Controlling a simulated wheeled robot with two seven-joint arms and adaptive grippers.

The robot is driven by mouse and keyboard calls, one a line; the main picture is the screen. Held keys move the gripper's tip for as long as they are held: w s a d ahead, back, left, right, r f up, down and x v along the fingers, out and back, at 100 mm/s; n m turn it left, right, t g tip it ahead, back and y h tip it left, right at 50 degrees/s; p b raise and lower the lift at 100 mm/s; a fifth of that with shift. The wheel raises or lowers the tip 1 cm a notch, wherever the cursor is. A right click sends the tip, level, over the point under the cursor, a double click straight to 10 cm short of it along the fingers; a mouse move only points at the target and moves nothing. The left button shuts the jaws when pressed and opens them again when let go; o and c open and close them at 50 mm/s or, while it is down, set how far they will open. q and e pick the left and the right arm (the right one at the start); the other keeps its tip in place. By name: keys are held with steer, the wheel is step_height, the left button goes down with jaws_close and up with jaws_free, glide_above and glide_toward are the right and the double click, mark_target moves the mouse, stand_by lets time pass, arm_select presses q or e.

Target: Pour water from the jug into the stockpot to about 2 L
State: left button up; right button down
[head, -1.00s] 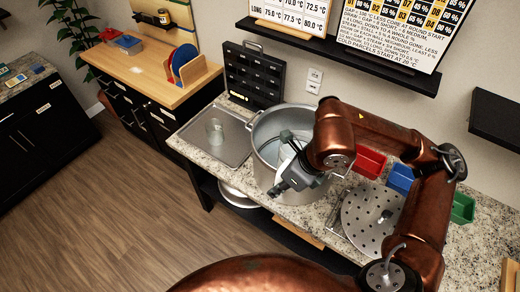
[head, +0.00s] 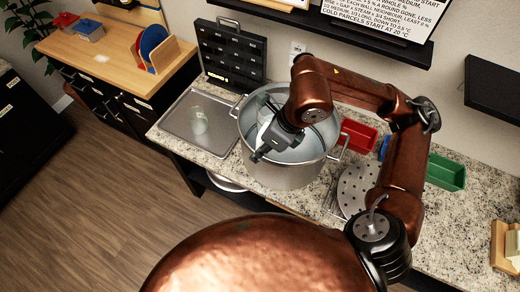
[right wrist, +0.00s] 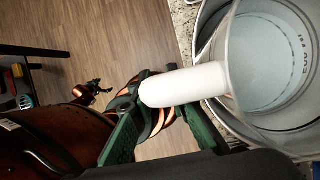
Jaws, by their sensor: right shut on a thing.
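The large metal stockpot (head: 285,177) stands on the granite counter; its inside looks pale grey-blue, and I cannot read a level. My right gripper (head: 261,149) is over the pot's near left rim. In the right wrist view its green fingers (right wrist: 152,112) are shut on the white handle of the clear jug (right wrist: 262,45). The jug has markings on its wall and overlaps the pot's opening; its water is hard to make out. In the head view the jug (head: 264,112) is mostly hidden by my gripper. A dark gripper, apparently my left (right wrist: 97,87), shows small over the floor.
A perforated round plate (head: 355,187) lies to the right. Red (head: 358,135) and green (head: 446,172) bins stand behind. A black rack (head: 232,52) stands at the back.

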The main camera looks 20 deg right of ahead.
mark_target(258, 144)
steer(key=shift+s+r, duration=0.1)
steer(key=shift+r, duration=0.25)
arm_select(q)
steer(key=w, duration=0.2)
steer(key=shift+w+d+r, duration=0.1)
steer(key=shift+w+r, duration=0.2)
steer(key=shift+r, duration=0.1)
steer(key=shift+s+p, duration=0.1)
steer(key=shift+p, duration=0.2)
steer(key=shift+s+r, duration=0.15)
steer(key=shift+s, duration=0.3)
arm_select(e)
steer(key=shift+s+a+r+y, duration=0.1)
steer(key=shift+r+y, duration=0.1)
steer(key=shift+y, duration=0.1)
arm_select(q)
steer(key=shift+w+r+p, duration=0.2)
steer(key=shift+r+p, duration=0.7)
steer(key=shift+p, duration=0.1)
arm_select(e)
steer(key=shift+s+a+r+g+y, duration=0.15)
steer(key=shift+r+g+y, duration=0.2)
steer(key=shift+r, duration=0.15)
steer(key=shift+s+a+r+g+y, duration=0.1)
steer(key=shift+r+g+y, duration=0.15)
steer(key=shift+r+g, duration=0.15)
